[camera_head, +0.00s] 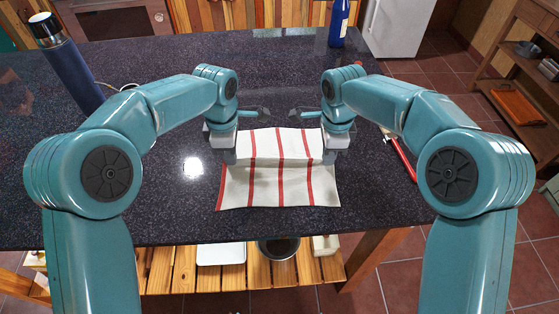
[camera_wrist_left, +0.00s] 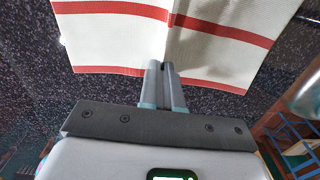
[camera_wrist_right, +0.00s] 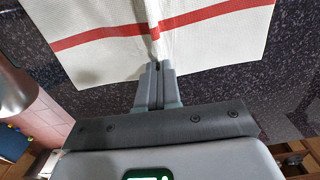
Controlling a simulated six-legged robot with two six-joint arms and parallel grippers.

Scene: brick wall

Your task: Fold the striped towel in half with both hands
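The striped towel (camera_head: 265,185), white with red stripes, lies on the dark speckled countertop in the head view. A crosswise crease runs between my two grippers, and the near part spreads flat toward the counter's front edge. My left gripper (camera_head: 234,157) is at the towel's left edge and my right gripper (camera_head: 327,156) at its right edge. In the left wrist view the closed fingers (camera_wrist_left: 162,66) meet the edge of the towel (camera_wrist_left: 110,40), where a ridge starts. In the right wrist view the closed fingers (camera_wrist_right: 156,66) pinch the towel (camera_wrist_right: 95,60) likewise.
A blue flask (camera_head: 72,75) stands at the left behind my left arm. A blue bottle (camera_head: 339,22) stands at the far edge. A red-handled object (camera_head: 400,155) lies right of the towel, partly hidden by my right arm. The countertop (camera_head: 180,215) is clear left of the towel.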

